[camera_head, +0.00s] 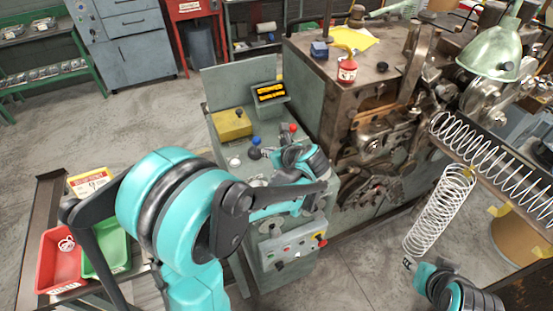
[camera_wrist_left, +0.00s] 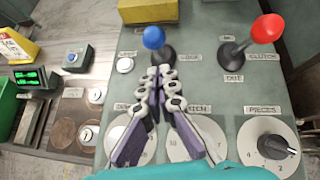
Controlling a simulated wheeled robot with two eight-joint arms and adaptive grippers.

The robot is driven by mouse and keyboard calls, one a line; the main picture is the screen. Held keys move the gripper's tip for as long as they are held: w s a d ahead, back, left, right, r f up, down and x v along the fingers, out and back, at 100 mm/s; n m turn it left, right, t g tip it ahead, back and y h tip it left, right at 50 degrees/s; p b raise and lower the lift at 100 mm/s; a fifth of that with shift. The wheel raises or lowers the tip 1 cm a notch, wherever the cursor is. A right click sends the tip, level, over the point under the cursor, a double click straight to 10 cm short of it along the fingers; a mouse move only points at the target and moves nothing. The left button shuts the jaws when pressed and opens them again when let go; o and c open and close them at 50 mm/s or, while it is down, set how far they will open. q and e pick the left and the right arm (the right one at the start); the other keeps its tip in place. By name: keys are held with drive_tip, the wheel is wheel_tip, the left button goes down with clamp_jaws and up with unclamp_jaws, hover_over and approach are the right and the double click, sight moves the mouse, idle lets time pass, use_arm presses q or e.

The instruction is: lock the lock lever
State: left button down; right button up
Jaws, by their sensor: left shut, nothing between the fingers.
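A lever with a blue knob (camera_wrist_left: 154,38) and black base stands upright on the grey-green control panel (camera_wrist_left: 225,85). Small labels flank it, the right one seemingly ending in "OCK". The blue knob (camera_head: 256,140) also shows in the head view. My left gripper (camera_wrist_left: 163,75) is shut and empty, its fingertips just on the near side of this lever's base; whether they touch it I cannot tell. My left arm hides part of the panel in the head view. My right gripper (camera_head: 410,264) shows small at the lower right, below a hanging spring; its fingers are unclear.
A red-knobbed lever (camera_wrist_left: 266,29), marked clutch, stands to the right. Dials, including a pieces dial (camera_wrist_left: 268,146), lie near the fingers. A yellow box (camera_head: 231,124) sits behind. Red (camera_head: 61,262) and green (camera_head: 106,250) bins stand at left. A spring (camera_head: 440,210) hangs at right.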

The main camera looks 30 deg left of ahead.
sight(259, 141)
use_arm(q)
drive_tip(key=shift+w+a+r, duration=0.1)
drive_tip(key=shift+w+a, duration=0.15)
drive_tip(key=shift+a, duration=0.25)
drive_tip(key=shift+w+a+r, duration=0.1)
drive_tip(key=shift+w+a, duration=0.15)
drive_tip(key=shift+a, duration=0.2)
drive_tip(key=shift+w+a+r+g+h+p, duration=0.2)
drive_tip(key=shift+a+r+g+h+p, duration=0.15)
drive_tip(key=shift+p, duration=0.1)
drive_tip(key=shift+w+r, duration=0.1)
drive_tip(key=shift+w+a+r+g+h+p, duration=0.35)
drive_tip(key=shift+a+r+h+p, duration=0.1)
drive_tip(key=shift+p, duration=0.4)
drive_tip(key=shift+w+a+r+g+h+p, duration=0.3)
drive_tip(key=shift+w+a+g+h+p, duration=0.15)
drive_tip(key=shift+w+a+h+p, duration=0.15)
drive_tip(key=shift+w+a+r+g+h+p, duration=0.25)
drive_tip(key=shift+w+a+g+h+p, duration=0.1)
drive_tip(key=shift+a+g+h+p, duration=0.25)
drive_tip(key=shift+w+a+g+h+p, duration=0.5)
drive_tip(key=shift+w+a+h, duration=0.3)
drive_tip(key=shift+w+a, duration=0.5)
